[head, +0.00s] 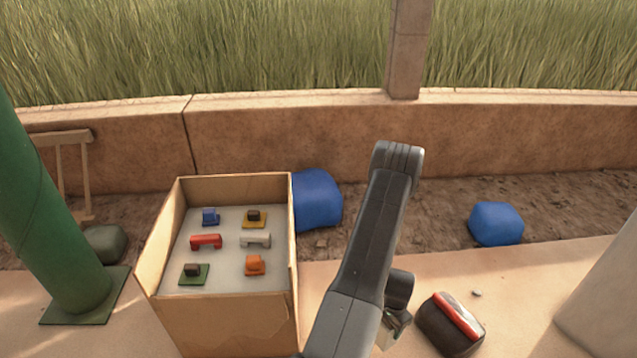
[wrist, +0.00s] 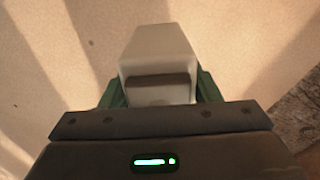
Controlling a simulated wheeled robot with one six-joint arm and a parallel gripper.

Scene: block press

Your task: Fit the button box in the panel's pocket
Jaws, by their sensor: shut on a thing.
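My gripper (wrist: 158,98) is shut on a pale grey-white block (wrist: 160,50) with a dark band across its near face. This may be the button box, but no button shows on the faces in view. Green fingers stand on both sides of the block in the wrist view. In the head view my gripper is low, right of the cardboard box and mostly hidden behind my arm. I cannot make out a panel with a pocket in either view.
An open cardboard box (head: 218,310) holds several small coloured pieces on a grey floor. A dark lump with a red bar (head: 455,316) lies at right. Blue lumps (head: 495,224) lie near the low wall (head: 290,140). A green post (head: 45,220) stands at left.

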